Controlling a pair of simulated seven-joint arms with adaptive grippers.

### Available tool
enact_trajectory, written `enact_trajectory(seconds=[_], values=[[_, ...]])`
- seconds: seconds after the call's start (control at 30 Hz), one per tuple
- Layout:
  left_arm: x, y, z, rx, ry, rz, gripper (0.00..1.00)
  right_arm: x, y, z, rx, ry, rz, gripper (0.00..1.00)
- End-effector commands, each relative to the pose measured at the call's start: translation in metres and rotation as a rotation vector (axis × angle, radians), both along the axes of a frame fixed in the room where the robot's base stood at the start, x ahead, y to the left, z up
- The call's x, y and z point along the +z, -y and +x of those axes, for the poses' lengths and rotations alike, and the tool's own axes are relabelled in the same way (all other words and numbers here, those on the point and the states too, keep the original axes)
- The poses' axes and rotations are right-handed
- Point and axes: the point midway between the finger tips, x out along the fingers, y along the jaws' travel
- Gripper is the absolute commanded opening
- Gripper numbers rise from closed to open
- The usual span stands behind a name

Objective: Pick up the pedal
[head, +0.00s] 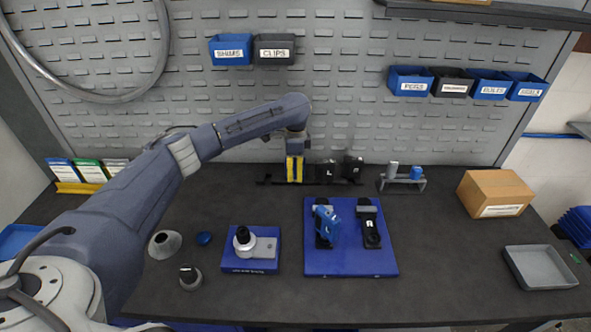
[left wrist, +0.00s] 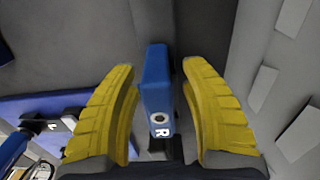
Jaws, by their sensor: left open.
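My left gripper (head: 294,170) is at the rack (head: 266,181) at the back of the bench, its yellow fingers pointing down. In the left wrist view the open fingers (left wrist: 160,68) stand on either side of a blue pedal (left wrist: 156,85) marked R, with a narrow gap on each side. The gripper mostly hides this pedal in the head view. A black pedal (head: 328,172) marked L and another black one (head: 352,168) stand to its right. On a blue mat (head: 350,263) are a crank with a blue pedal (head: 327,224) and a black crank (head: 370,228).
A small stand (head: 402,184) with a grey and a blue part is right of the rack. A cardboard box (head: 496,193) and grey tray (head: 540,267) lie at the right. A blue fixture (head: 250,262) sits left of the mat. The pegboard (head: 330,110) rises close behind the rack.

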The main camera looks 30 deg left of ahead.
Motion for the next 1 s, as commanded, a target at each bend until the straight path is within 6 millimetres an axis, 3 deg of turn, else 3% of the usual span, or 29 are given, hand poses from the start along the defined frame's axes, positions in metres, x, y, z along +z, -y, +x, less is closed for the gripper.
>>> enact_trajectory(seconds=[0.2, 0.6, 1.0], values=[[0.0000, 0.0000, -0.0001, 0.000, 0.000, 0.000, 0.44, 0.0000, -0.0001, 0.0003, 0.000, 0.000, 0.000, 0.44], [0.0001, -0.0001, -0.0002, 0.000, 0.000, 0.001, 0.00, 0.0001, 0.0000, 0.0004, 0.000, 0.001, 0.000, 0.44], [0.0008, -0.0003, -0.0001, 0.000, 0.000, 0.001, 0.00, 0.0001, 0.0000, 0.0004, 0.000, 0.001, 0.000, 0.44]])
